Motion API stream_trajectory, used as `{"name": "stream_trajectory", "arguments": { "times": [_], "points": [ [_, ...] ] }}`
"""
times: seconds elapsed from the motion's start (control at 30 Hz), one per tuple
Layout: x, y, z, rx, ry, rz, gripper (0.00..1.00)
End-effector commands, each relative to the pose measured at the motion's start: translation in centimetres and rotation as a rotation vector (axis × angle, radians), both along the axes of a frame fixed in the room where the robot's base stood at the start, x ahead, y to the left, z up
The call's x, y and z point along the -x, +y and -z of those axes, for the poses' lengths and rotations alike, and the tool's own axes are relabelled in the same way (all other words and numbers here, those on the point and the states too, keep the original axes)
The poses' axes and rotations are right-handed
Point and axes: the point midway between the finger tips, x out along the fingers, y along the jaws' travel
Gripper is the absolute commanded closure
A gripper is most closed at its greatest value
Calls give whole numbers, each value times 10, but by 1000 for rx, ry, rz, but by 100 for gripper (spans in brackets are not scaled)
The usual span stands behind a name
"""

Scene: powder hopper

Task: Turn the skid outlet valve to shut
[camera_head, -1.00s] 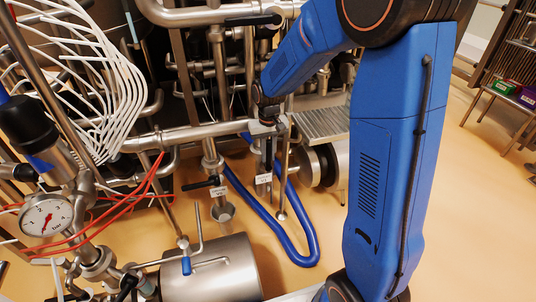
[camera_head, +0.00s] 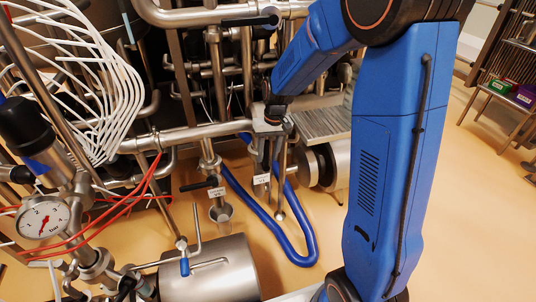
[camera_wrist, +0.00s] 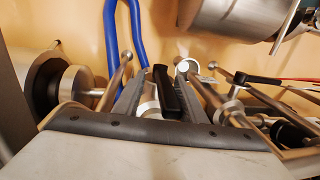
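My gripper (camera_head: 267,152) points down among the skid pipes, above a white-tagged valve (camera_head: 262,179). In the wrist view my gripper (camera_wrist: 167,90) has its two grey fingers apart. A black lever handle (camera_wrist: 168,92) lies between them, with a visible gap on at least the left side. Contact with the handle cannot be told. In the head view the handle is mostly hidden by the fingers. A second valve with a black lever (camera_head: 200,184) and its own tag (camera_head: 217,192) stands to the left.
A blue hose (camera_head: 300,259) loops on the floor below my gripper. A steel cylinder (camera_head: 215,270) lies in front. A pressure gauge (camera_head: 43,219), red lines and white tubes (camera_head: 110,80) crowd the left. Pipes run close behind. A grated step (camera_head: 322,123) is at right.

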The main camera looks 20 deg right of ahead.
Motion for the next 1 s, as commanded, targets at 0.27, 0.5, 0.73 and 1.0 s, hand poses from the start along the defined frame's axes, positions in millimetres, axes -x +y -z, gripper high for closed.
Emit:
{"name": "stream_trajectory", "arguments": {
  "times": [0.27,0.5,0.73,1.0],
  "points": [
    [-1,-2,-15,0,-2,0,64],
    [-1,-8,-59,0,-4,1,64],
    [-1,-13,-98,0,-3,1,64],
    [0,-16,-118,0,-1,0,64]
  ]
}}
